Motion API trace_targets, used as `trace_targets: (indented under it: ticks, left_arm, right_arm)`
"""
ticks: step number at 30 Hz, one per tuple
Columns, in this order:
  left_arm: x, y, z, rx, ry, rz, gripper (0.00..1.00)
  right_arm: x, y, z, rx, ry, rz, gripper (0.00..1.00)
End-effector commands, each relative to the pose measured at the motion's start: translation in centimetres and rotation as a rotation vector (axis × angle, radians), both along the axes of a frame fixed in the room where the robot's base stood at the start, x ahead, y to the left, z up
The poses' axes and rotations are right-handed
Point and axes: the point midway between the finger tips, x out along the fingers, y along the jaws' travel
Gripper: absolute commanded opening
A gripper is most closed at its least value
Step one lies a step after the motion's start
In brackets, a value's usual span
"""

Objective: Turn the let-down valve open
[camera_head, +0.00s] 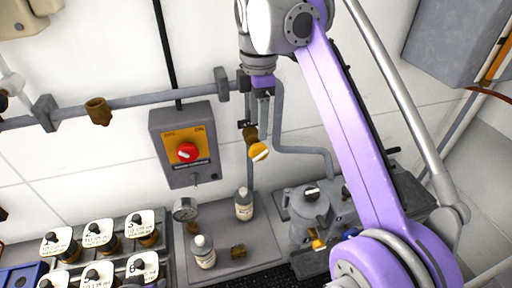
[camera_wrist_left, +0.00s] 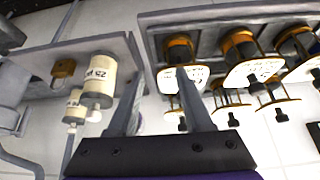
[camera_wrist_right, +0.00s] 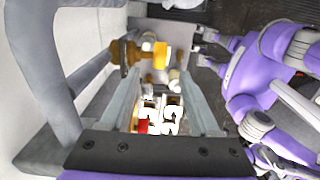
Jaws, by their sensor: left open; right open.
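My right gripper (camera_head: 261,104) points down just above the valve, open and apparently empty. I cannot tell whether a finger touches the valve. My left gripper (camera_wrist_left: 160,82) is outside the head view; in its wrist view it is open above the bottles and the tagged rack.
An orange panel with a red knob (camera_head: 187,152) is on the wall. Bottles (camera_head: 244,204) and a gauge (camera_head: 185,209) stand on a grey tray (camera_head: 229,263). A rack holds several numbered tagged items (camera_head: 98,233). A grey pump-like unit (camera_head: 310,213) stands right of the tray.

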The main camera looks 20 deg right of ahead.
Motion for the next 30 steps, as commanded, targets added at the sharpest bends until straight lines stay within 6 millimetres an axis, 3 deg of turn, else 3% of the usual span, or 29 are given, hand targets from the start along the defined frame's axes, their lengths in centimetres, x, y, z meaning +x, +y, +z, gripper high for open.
trace_targets:
  ticks: [1, 3, 10, 15, 24, 30]
  left_arm:
    - [-0.5, 0.0, -0.9, 0.0, 0.009, 0.0, 0.5]
    - [-0.7, 0.0, -1.4, 0.0, 0.014, 0.0, 0.5]
    - [-1.2, 0.0, -2.4, 0.0, 0.022, 0.0, 0.5]
    - [-1.2, 0.0, -2.6, 0.0, 0.024, 0.0, 0.5]
    - [-1.2, 0.0, -2.6, 0.0, 0.023, 0.0, 0.5]
    - [-1.2, 0.0, -2.6, 0.0, 0.023, 0.0, 0.5]
  right_arm:
    - [-0.1, 0.0, -1.6, 0.0, 0.005, 0.0, 0.62]
    - [-0.2, 0.0, -3.1, 0.0, 0.005, -0.001, 0.62]
    - [-0.1, 0.0, -6.6, -0.001, 0.003, -0.001, 0.62]
    - [-0.1, 0.0, -7.8, -0.001, 0.002, -0.002, 0.62]
    - [0.0, 0.0, -7.9, -0.001, 0.001, -0.002, 0.62]
    - [0.0, 0.0, -7.9, -0.001, 0.001, -0.002, 0.28]
